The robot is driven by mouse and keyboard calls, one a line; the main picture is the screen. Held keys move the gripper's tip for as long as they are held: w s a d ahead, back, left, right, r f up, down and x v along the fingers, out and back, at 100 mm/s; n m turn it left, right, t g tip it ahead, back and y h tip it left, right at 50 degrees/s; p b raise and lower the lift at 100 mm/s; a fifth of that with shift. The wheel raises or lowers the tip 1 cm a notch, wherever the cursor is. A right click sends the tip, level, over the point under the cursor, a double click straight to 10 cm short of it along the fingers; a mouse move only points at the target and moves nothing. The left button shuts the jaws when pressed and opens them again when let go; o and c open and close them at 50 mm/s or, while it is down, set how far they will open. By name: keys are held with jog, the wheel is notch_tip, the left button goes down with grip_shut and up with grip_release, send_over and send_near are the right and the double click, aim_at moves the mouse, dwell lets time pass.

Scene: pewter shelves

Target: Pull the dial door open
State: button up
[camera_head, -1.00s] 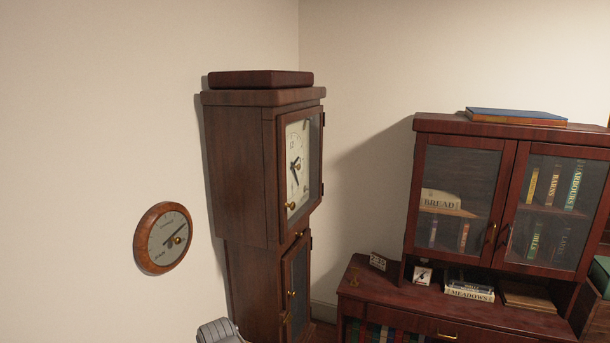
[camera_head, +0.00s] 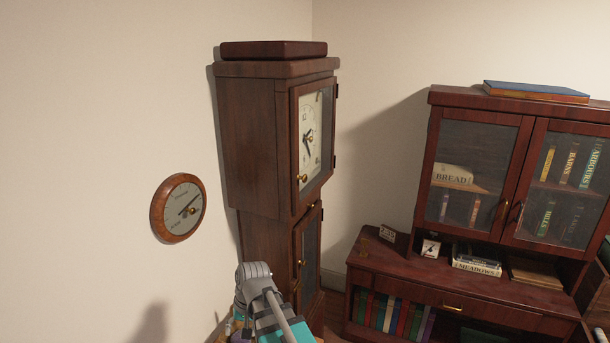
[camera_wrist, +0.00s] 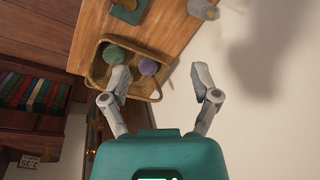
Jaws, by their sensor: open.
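The tall dark wood clock (camera_head: 250,130) stands against the left wall in the head view. Its upper dial door (camera_head: 329,135) has a glass pane over a pale dial (camera_head: 309,130) and looks shut. A small brass knob (camera_head: 303,178) sits at the door's lower left, with hinges on the right edge. My gripper (camera_wrist: 161,74) is open in the wrist view, with nothing between its fingers. In the head view my arm is low, in front of the clock and below the dial door. The fingertips cannot be made out there. The wrist view does not show the dial door.
A lower clock door (camera_head: 308,255) is below. A round wall dial (camera_head: 178,208) hangs at the left. A glazed cabinet (camera_head: 480,115) stands right, above a desk (camera_head: 470,290). In the wrist view, a wicker basket (camera_wrist: 97,68) with yarn balls lies near the left finger.

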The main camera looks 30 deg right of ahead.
jog(key=w+d+r+m+t+y+p, duration=0.2)
jog(key=w+d+r+m+y+p, duration=0.15)
jog(key=w+d+r+m, duration=0.3)
jog(key=m+t+y+p, duration=0.4)
jog(key=m+t+p, duration=0.2)
jog(key=m+t, duration=0.8)
send_near(307, 178)
jog(key=s+d+r+m+g, duration=0.2)
jog(key=s, duration=0.1)
jog(key=shift+w+a+f+h, duration=0.15)
jog(key=shift+w+f+h, duration=0.05)
jog(key=shift+f+h, duration=0.05)
jog(key=x, duration=1.3)
jog(key=shift+w+a+r, duration=0.15)
jog(key=shift+w+r, duration=0.05)
jog(key=shift+w, duration=0.15)
grip_shut()
